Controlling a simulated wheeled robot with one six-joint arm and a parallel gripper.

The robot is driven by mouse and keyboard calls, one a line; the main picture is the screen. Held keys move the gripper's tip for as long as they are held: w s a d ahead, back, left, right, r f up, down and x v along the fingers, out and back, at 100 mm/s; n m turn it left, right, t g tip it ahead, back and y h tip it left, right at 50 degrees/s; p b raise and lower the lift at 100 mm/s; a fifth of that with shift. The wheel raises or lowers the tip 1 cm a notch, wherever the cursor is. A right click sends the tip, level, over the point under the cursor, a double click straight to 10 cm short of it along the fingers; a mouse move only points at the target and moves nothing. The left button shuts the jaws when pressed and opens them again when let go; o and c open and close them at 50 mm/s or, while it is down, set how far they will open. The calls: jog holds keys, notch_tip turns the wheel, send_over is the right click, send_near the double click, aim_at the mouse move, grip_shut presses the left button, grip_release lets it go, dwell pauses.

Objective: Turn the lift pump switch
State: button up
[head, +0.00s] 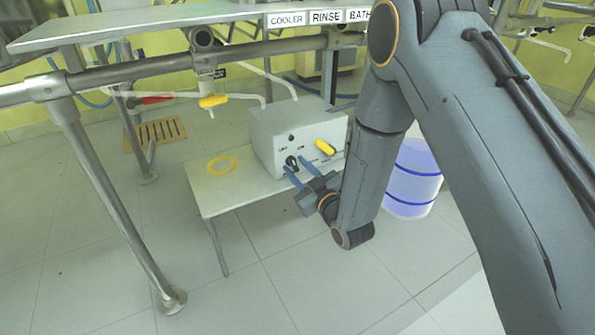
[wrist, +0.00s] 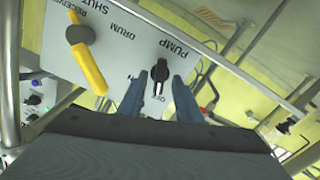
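The lift pump switch is a small black knob (wrist: 160,76) on the pale panel of a grey box, beside the printed word PUMP, which reads upside down in the wrist view. In the head view the knob (head: 291,161) is on the front of the box (head: 275,128). My gripper (wrist: 161,84) is open, with one blue finger on each side of the knob and gaps visible between. In the head view my gripper (head: 297,168) is at the box front. Whether the fingertips touch the panel I cannot tell.
A yellow lever handle (wrist: 87,62) sits on the same panel; it also shows in the head view (head: 325,147). The box stands on a low white table (head: 225,194) with a yellow ring (head: 222,165). A blue-banded drum (head: 413,178) stands to the right, behind my arm.

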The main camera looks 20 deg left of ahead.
jog(key=shift+w+a, duration=0.15)
jog(key=shift+c, duration=0.2)
grip_shut()
